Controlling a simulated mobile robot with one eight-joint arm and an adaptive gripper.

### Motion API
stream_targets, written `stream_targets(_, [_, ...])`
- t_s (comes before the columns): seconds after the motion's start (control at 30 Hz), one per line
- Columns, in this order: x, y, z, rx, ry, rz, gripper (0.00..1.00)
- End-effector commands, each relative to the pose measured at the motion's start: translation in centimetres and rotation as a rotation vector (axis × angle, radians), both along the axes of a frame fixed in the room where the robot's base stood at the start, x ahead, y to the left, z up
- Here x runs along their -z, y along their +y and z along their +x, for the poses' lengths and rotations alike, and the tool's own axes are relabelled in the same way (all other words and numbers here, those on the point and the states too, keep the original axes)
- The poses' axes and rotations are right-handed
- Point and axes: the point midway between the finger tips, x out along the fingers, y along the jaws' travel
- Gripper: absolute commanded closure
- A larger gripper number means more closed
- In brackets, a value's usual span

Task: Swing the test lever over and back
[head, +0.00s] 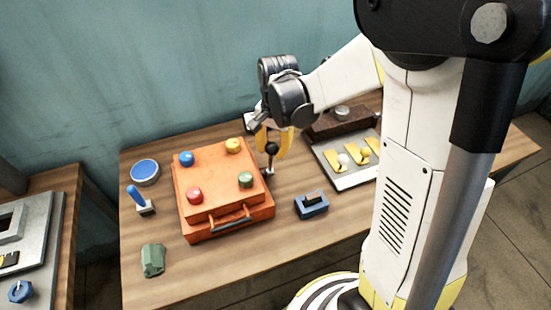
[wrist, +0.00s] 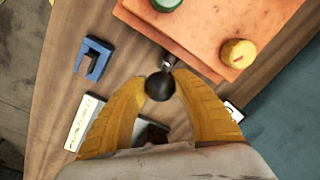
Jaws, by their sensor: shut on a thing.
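The test lever (head: 269,165) stands at the right side of the orange box (head: 222,213), with a thin metal rod and a black ball knob on top. In the head view it looks close to upright. My gripper (head: 273,146) reaches down from above, its yellow fingers shut on the knob. In the wrist view the black knob (wrist: 159,87) sits between the two fingertips, and a short piece of grey rod shows beyond it. The lever's foot is partly hidden beside the box.
The box top carries blue, yellow, red and green knobs. A blue bracket (head: 311,206) lies right of the box, and a grey tray (head: 350,181) with yellow pieces stands behind it. A blue-handled lever (head: 138,199), a round blue dish (head: 145,171) and a green lump (head: 153,260) are left.

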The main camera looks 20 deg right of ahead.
Motion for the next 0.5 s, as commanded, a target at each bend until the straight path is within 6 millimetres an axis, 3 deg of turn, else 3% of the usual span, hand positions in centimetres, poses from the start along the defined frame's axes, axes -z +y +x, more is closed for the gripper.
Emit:
stream_targets(0.2, [-0.2,-0.3,2.0,0.003,0.048,-0.005,1.0])
stream_targets(0.5, [-0.3,-0.3,2.9,0.004,0.126,-0.005,1.0])
